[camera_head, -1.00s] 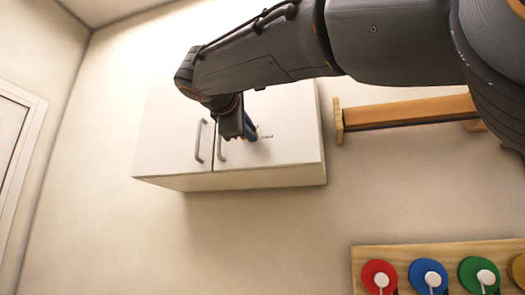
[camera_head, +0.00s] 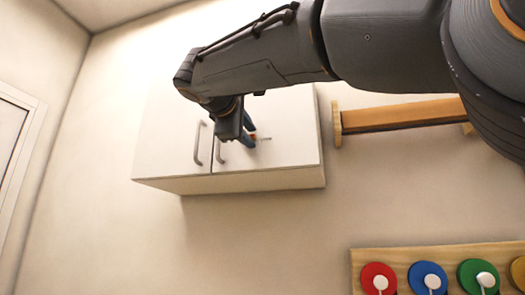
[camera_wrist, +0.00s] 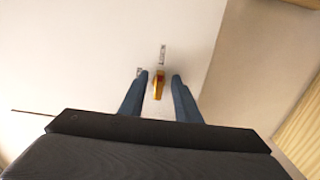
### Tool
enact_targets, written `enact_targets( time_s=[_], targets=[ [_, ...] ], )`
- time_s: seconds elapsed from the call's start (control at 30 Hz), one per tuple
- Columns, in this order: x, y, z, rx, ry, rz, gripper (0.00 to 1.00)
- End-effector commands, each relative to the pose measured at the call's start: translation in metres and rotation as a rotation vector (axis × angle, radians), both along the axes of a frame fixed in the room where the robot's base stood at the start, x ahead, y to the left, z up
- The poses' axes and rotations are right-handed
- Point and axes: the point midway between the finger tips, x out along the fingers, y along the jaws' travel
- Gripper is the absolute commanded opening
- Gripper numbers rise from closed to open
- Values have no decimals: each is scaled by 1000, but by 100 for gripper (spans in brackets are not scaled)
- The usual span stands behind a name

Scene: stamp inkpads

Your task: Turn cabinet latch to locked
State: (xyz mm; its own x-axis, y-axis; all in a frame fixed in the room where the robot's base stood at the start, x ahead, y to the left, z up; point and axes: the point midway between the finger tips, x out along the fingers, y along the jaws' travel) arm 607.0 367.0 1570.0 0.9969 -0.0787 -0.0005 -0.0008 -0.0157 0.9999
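The white wall cabinet (camera_head: 165,150) has two doors, with grey bar handles near the centre seam. The small orange latch (camera_wrist: 158,84) is on the right-hand door. In the wrist view it points down the picture, away from a small label (camera_wrist: 162,55) with unreadable text. My gripper (camera_wrist: 158,76) is open, its two blue fingers on either side of the latch with a gap on each side. In the head view my gripper (camera_head: 249,133) is in front of the right door, with a bit of the orange latch (camera_head: 253,136) showing by the fingers.
A second small label (camera_wrist: 139,71) is partly hidden by the left finger. A wooden wall shelf (camera_head: 400,114) is right of the cabinet. Below it is a wooden board (camera_head: 400,254) with red, blue, green and yellow discs. The wall beneath the cabinet is bare.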

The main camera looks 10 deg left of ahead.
Motion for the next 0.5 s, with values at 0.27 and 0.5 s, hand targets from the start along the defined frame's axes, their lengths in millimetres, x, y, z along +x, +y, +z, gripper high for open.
enact_targets(
  time_s=[0.27, 0.5],
  targets=[
    [-5, 1, 0, 0, 0, 2, 30],
    [-41, 4, -1, 0, 0, 4, 30]
  ],
)
